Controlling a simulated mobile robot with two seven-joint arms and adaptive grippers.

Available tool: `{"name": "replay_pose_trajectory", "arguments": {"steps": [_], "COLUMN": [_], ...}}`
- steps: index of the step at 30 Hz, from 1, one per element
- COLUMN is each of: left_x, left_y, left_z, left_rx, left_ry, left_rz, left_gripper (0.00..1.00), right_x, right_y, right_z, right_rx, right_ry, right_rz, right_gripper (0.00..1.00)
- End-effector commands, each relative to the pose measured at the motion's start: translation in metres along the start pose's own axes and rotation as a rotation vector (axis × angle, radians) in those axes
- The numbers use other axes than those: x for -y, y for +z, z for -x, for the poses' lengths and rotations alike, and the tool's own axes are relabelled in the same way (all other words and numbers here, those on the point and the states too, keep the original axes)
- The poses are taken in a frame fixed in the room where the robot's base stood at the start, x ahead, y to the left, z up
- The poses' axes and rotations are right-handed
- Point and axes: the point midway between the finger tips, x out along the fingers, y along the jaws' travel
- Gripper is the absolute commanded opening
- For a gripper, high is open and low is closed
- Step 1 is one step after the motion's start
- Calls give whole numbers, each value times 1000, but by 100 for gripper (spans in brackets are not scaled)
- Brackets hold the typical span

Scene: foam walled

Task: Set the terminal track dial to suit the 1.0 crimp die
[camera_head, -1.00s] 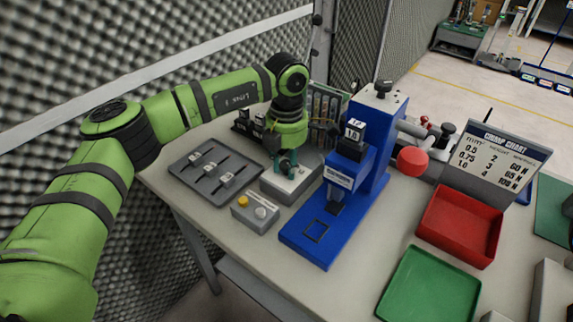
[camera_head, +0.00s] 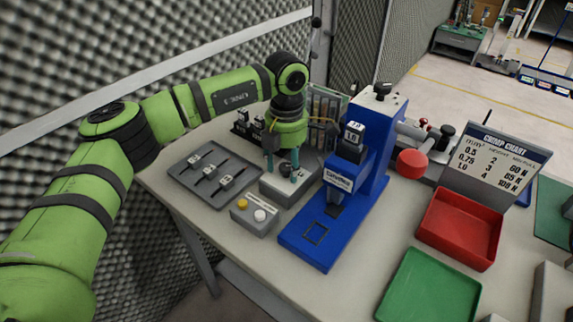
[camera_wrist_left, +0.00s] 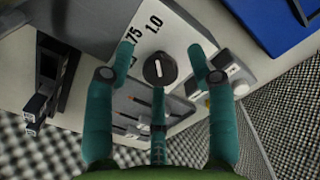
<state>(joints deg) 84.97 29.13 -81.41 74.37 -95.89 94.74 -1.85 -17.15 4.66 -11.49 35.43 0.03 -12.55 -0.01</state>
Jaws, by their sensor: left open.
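The dial is a dark round knob (camera_wrist_left: 160,68) with a white mark on a light grey box (camera_head: 282,193). In the left wrist view the mark runs nearly up and down the picture; "75" and "1.0" are printed above the knob. I cannot tell which end of the mark points. My left gripper (camera_head: 282,168) is open over the box, its teal fingers on either side of the knob and apart from it; it also shows in the left wrist view (camera_wrist_left: 161,75). A block marked 1.0 (camera_head: 354,132) sits on the blue press (camera_head: 370,150). My right gripper is not in view.
A grey tray with sliders (camera_head: 215,175) and a small button box (camera_head: 254,214) stand left and in front. The blue press is close on the right. A crimp chart (camera_head: 494,165) stands behind a red tray (camera_head: 459,228); a green tray (camera_head: 430,290) is at front right.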

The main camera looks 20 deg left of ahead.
Motion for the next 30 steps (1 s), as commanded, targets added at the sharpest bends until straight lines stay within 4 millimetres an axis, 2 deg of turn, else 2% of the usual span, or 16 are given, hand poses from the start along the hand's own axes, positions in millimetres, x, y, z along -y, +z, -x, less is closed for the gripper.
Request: {"name": "replay_pose_trajectory", "arguments": {"steps": [9, 15, 21, 30], "left_x": [0, 0, 1, 0], "left_y": [2, 1, 1, 1], "left_z": [65, 99, 112, 113], "left_rx": [6, 4, 2, 2], "left_ry": [3, 2, 0, 0], "left_rz": [-1, 0, -1, -1], "left_gripper": [56, 56, 56, 56], "right_x": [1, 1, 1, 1], "right_y": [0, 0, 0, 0], "right_z": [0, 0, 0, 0], "right_rx": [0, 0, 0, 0], "right_ry": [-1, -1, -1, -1], "right_rz": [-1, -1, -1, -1], "right_gripper": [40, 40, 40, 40]}}
